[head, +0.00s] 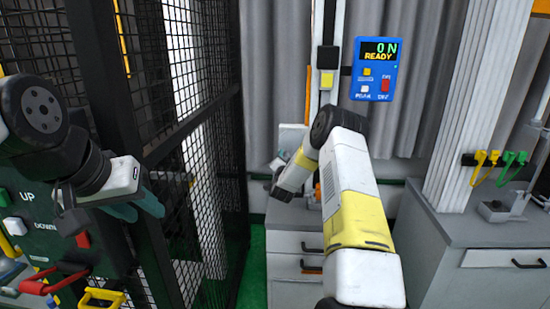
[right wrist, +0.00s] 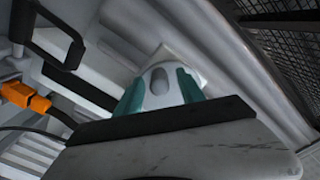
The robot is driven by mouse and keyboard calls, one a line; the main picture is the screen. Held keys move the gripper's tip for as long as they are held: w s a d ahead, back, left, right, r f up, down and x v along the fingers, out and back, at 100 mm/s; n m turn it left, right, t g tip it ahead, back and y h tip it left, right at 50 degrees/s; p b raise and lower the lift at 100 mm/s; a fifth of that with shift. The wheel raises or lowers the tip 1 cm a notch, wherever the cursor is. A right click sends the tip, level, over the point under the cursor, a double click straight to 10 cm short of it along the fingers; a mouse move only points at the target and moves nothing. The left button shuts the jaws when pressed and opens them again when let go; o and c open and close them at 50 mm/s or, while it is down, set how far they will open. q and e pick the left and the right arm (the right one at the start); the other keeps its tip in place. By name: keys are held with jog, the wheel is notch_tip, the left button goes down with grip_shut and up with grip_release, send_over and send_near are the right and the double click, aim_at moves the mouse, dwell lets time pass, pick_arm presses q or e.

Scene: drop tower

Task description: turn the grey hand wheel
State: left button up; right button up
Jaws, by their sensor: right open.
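I cannot make out the grey hand wheel in either view. My left gripper (head: 136,207), with teal fingers, is at the left in front of the black mesh fence and beside the dark green control panel (head: 45,215). Whether its fingers are apart is not clear. My right arm reaches forward in the middle of the head view and bends down to the left over the grey counter; its gripper is not clear there. In the right wrist view my right gripper (right wrist: 160,88) shows two teal fingers, open, with no wheel seen between them.
The black mesh fence (head: 205,140) stands close on the left. A grey counter with white drawers (head: 290,245) stands ahead, another cabinet (head: 480,255) at right. Yellow (head: 484,165) and green (head: 512,168) clips hang by a column. Green floor shows between fence and drawers.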

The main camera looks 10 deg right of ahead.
jog(key=shift+x, duration=1)
jog(key=shift+c, duration=0.5)
grip_shut()
